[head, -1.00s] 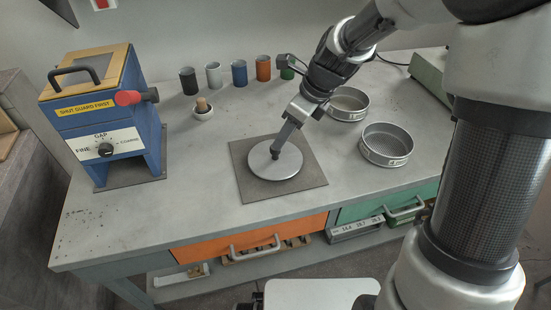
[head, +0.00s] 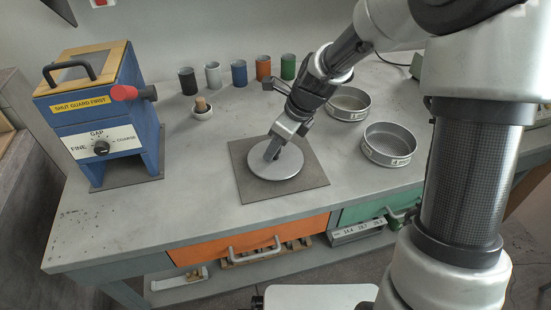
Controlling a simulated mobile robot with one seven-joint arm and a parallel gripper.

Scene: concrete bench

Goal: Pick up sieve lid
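The sieve lid (head: 285,169) is a flat round grey metal disc. It lies on a square dark mat (head: 314,184) in the middle of the bench. My gripper (head: 272,155) reaches down from the upper right, with its fingers over the middle of the lid. The fingers cover the lid's centre, so any knob there is hidden. I cannot tell whether the fingers are open or closed around something. The lid looks flat on the mat.
Two open round sieves (head: 389,144) (head: 347,103) stand right of the mat. A blue machine (head: 104,119) with a red knob stands at left. The bench front is clear.

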